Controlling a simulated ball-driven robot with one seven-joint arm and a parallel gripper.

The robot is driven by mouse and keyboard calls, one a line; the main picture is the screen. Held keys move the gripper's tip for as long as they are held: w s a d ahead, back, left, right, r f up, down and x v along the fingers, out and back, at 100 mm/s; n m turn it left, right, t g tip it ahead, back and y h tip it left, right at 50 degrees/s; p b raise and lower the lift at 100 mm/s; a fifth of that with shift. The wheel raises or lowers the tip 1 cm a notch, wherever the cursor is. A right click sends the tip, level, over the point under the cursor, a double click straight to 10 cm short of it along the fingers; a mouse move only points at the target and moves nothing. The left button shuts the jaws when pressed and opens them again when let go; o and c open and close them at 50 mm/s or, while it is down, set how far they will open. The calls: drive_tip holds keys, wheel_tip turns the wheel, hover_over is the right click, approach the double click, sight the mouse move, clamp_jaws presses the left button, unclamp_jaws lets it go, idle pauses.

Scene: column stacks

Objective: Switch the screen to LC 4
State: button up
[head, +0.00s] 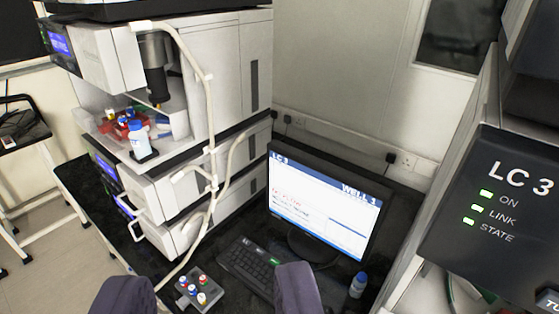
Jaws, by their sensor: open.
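The screen (318,208) stands on the dark bench right of the middle and is tilted in the picture. It reads "LC 3" at its top left and "WELL 3" at its top right; the smaller text is not clear. A black keyboard (248,262) with one small green mark lies between the box and the screen. My gripper (211,284) is open at the bottom edge, its two dark fingers apart on either side of the box, with nothing held.
A stack of white instrument modules (190,190) stands at left, with tubing down its front and bottles in its upper bay. At right a dark panel (500,215) reads "LC 3", with green ON, LINK and STATE lights.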

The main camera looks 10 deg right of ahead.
clamp_jaws()
idle(1.7)
